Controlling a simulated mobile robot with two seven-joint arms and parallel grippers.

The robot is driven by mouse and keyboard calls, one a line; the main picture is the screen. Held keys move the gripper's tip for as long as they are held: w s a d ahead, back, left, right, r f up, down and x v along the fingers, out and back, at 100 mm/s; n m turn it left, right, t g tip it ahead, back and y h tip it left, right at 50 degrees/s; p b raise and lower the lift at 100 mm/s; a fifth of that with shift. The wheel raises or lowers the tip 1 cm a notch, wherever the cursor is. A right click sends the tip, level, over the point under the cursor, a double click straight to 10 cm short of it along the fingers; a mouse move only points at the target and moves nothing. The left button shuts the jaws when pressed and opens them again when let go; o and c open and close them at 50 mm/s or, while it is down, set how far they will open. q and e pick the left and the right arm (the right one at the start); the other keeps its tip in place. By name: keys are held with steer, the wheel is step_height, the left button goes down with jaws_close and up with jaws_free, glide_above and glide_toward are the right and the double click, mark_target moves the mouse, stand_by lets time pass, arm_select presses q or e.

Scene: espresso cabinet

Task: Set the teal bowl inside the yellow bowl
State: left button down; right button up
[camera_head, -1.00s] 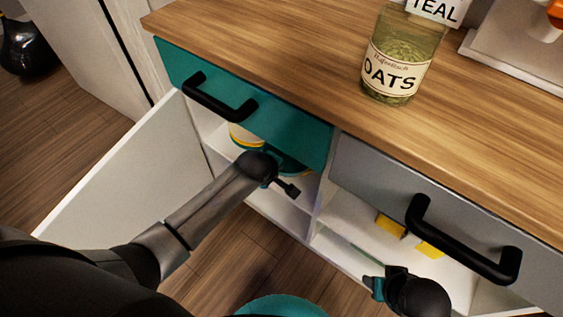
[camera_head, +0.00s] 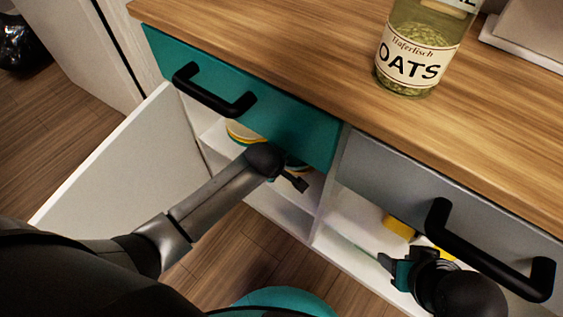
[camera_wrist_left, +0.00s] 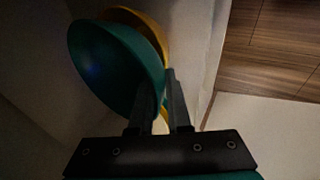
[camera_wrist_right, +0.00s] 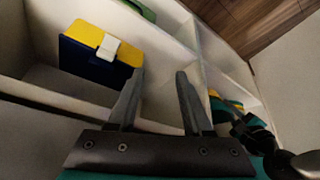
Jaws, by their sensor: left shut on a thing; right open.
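The teal bowl (camera_wrist_left: 108,62) is tilted in the left wrist view, with the yellow bowl (camera_wrist_left: 144,20) close behind it. Their rims overlap, and I cannot tell how deep the teal one sits. My left gripper (camera_wrist_left: 160,85) is shut on the teal bowl's rim; a yellow sliver shows between the fingers. In the head view the left arm reaches under the teal drawer and hides much of the bowls; a yellow and teal edge (camera_head: 240,132) shows. My right gripper (camera_wrist_right: 160,75) is open and empty in front of the right compartment; it also shows in the head view (camera_head: 392,264).
A teal drawer (camera_head: 270,122) and a grey drawer (camera_head: 400,180) hang above the open compartments. A white door (camera_head: 125,160) stands open at left. A yellow and navy box (camera_wrist_right: 98,55) lies in the right compartment. An oats jar (camera_head: 412,62) stands on the wooden top.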

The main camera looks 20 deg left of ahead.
arm_select(q)
steer(key=shift+f, duration=0.1)
steer(key=c, duration=0.9)
jaws_free()
steer(key=shift+o, duration=0.2)
